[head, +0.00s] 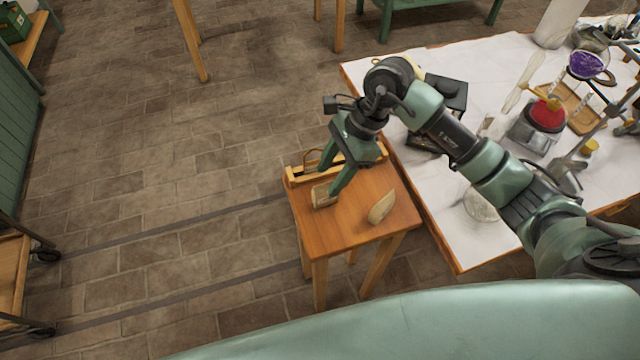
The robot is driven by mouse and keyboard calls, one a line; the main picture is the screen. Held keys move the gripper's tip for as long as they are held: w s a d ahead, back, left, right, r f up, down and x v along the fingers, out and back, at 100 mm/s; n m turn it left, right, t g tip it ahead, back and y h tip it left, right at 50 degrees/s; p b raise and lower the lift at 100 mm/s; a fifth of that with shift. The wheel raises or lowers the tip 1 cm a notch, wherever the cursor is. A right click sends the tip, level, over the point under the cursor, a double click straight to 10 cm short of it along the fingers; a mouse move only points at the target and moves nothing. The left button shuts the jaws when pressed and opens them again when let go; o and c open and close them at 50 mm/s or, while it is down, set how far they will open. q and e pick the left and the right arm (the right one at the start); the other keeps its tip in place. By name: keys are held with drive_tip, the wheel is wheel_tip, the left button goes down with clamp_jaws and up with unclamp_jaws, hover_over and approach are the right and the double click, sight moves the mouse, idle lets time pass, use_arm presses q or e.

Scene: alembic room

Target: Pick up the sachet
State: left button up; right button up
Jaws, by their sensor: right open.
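My right gripper (329,183) points down over a small wooden table (345,234), its fingers apart. A small flat beige piece (321,197), which looks like the sachet, lies on the tabletop right at the fingertips. One finger stands at its right side and the other is above its far side; I cannot tell whether they touch it. My left gripper is out of view.
A wooden rack or tray (304,173) stands along the small table's back edge, partly behind the gripper.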

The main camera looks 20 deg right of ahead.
sight(327, 187)
drive_tip(key=shift+d+f, duration=0.1)
drive_tip(key=shift+f, duration=0.3)
drive_tip(key=shift+s+a+f+p, duration=0.2)
drive_tip(key=shift+a+f+p, duration=0.15)
drive_tip(key=shift+f, duration=0.2)
drive_tip(key=shift+s+a+f+p, duration=0.15)
drive_tip(key=shift+a+f+p, duration=0.15)
drive_tip(key=shift+f, duration=0.25)
drive_tip(key=p+x, duration=0.1)
drive_tip(key=x, duration=0.2)
drive_tip(key=shift+w+a+f, duration=0.1)
drive_tip(key=shift+f, duration=0.55)
clamp_jaws()
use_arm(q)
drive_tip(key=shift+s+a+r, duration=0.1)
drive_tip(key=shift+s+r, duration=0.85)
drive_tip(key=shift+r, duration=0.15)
